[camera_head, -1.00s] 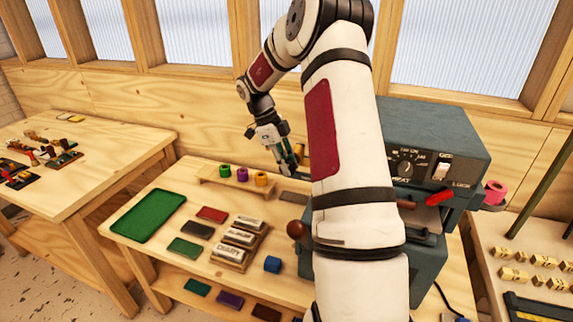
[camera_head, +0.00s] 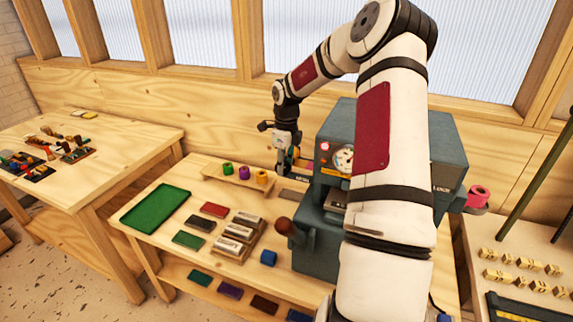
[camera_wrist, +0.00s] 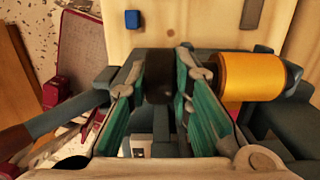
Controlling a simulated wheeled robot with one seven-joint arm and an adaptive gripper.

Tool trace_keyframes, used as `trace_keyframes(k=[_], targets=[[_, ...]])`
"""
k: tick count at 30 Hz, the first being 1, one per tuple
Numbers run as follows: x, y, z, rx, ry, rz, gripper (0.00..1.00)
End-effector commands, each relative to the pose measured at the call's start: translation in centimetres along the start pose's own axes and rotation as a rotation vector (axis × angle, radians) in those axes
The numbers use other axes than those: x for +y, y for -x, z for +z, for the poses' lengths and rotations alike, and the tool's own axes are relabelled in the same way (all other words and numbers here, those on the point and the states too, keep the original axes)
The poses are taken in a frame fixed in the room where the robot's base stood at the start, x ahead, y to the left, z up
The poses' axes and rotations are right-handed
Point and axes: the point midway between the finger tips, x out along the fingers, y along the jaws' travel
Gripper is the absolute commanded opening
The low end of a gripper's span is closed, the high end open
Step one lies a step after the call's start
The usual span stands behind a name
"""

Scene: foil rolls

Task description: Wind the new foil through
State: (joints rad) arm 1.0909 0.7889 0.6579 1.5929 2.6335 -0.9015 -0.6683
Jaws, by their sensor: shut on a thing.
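The grey-blue foil press (camera_head: 318,250) stands on the work table, its front partly hidden by my arm. My gripper (camera_head: 284,166) is at the press's upper left side in the head view. In the wrist view its teal fingers (camera_wrist: 160,92) are shut on a small dark piece (camera_wrist: 158,88) that I cannot identify clearly. A gold foil roll (camera_wrist: 248,77) sits just right of the fingers; a bit of yellow (camera_head: 294,153) shows beside the gripper in the head view. A pink roll (camera_head: 478,196) is at the press's right side. No foil strip is clearly visible.
Green (camera_head: 227,168), purple (camera_head: 244,173) and orange (camera_head: 262,177) rolls stand on a low wooden rack (camera_head: 212,174) left of the gripper. A brown-knobbed handle (camera_head: 283,225) juts from the press.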

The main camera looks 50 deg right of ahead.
Motion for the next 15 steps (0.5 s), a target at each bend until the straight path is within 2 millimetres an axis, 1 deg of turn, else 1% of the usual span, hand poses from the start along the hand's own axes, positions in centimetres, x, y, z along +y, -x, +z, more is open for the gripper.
trace_keyframes(k=[1, 6, 15], targets=[[-0.09, 0.1, -0.36, -0.031, -0.005, 0.001, 0.0], [-0.1, 0.08, -0.33, -0.123, -0.003, -0.001, 0.0], [-0.08, 0.05, -0.28, -0.2, -0.001, -0.002, 0.0]])
